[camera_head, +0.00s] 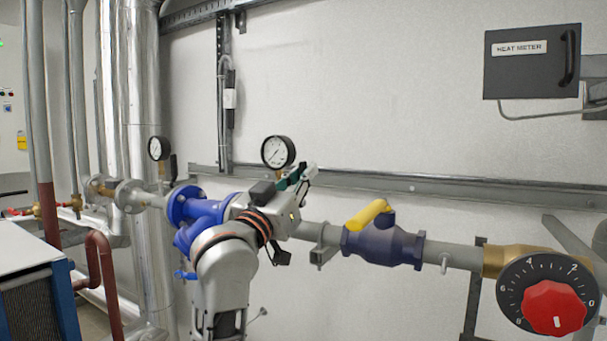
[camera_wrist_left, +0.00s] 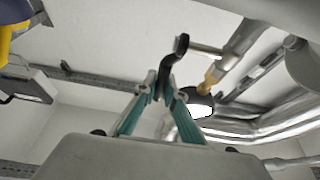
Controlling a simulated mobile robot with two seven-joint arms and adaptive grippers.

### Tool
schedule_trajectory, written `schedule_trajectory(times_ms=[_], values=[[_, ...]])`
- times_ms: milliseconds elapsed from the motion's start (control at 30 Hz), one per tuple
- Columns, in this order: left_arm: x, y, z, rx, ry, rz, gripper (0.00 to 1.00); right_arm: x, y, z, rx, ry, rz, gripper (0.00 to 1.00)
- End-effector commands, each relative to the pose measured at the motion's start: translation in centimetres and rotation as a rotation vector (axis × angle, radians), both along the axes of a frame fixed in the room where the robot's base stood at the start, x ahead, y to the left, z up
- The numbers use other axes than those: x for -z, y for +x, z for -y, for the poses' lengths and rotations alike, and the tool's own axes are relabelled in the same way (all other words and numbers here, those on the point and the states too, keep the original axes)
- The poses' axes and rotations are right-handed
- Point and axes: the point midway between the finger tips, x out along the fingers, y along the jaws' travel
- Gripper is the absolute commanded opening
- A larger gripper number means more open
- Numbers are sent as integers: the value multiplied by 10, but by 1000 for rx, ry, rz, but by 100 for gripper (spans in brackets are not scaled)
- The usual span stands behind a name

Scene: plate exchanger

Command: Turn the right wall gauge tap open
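The right wall gauge (camera_head: 278,151) is a round white dial with a black rim, above the pipe in the head view. My left gripper (camera_head: 306,172) is just below and right of it, and the gripper and arm hide the gauge's tap there. In the left wrist view the tap's black, bent handle (camera_wrist_left: 178,50) stands between the fingertips of my left gripper (camera_wrist_left: 161,82). The fingers converge on its lower part and appear to touch it on both sides. A brass fitting (camera_wrist_left: 209,82) is beside the handle. My right gripper is not in view.
A second gauge (camera_head: 158,148) is to the left. A blue valve with a yellow handle (camera_head: 370,214) is on the pipe to the right. A red-knobbed dial (camera_head: 553,306) is at lower right. A heat meter box (camera_head: 515,79) hangs on the wall.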

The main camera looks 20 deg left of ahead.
Motion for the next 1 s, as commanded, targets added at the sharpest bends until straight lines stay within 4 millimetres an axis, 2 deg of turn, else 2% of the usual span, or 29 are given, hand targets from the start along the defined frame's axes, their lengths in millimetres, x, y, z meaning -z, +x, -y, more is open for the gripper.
schedule_trajectory(times_ms=[233, 600, 933, 967, 1000], values=[[-1, 1, 0, 1, 1, -9, 0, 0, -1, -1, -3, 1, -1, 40], [-1, 8, 1, 0, 11, -123, 0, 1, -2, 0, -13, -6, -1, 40], [0, 8, 1, 0, 12, -130, 0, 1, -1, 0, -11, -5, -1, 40], [0, 8, 1, 0, 12, -130, 18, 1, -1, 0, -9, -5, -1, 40], [0, 8, 1, 0, 12, -130, 18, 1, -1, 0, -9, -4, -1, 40]])
